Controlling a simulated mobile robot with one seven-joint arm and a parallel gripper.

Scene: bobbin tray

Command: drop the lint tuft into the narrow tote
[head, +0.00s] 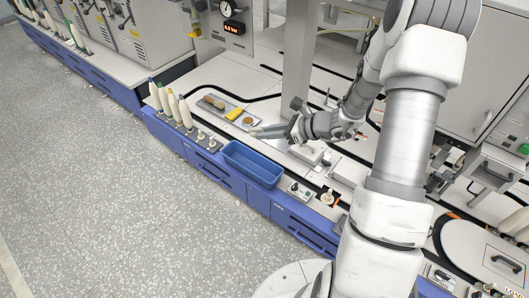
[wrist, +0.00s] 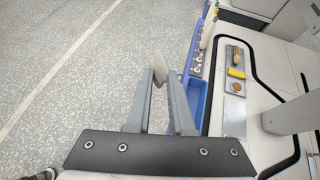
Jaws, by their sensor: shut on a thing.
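My gripper (head: 268,131) reaches left above the bench, beyond the blue tote in the head view. In the wrist view its two grey fingers (wrist: 161,100) are shut on a pale grey, elongated piece, the lint tuft (wrist: 159,68), near their tips. The narrow tote (head: 248,177) is a long blue open bin at the bench's front edge, below and in front of my fingers. Its inside looks empty where it shows.
A grey tray (head: 217,100) with brown pieces and a yellow block lies behind the tote. Several cones (head: 174,104) on a peg rack stand left of the tote. A small control box (head: 300,190) sits to its right. The speckled floor (head: 130,200) in front is clear.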

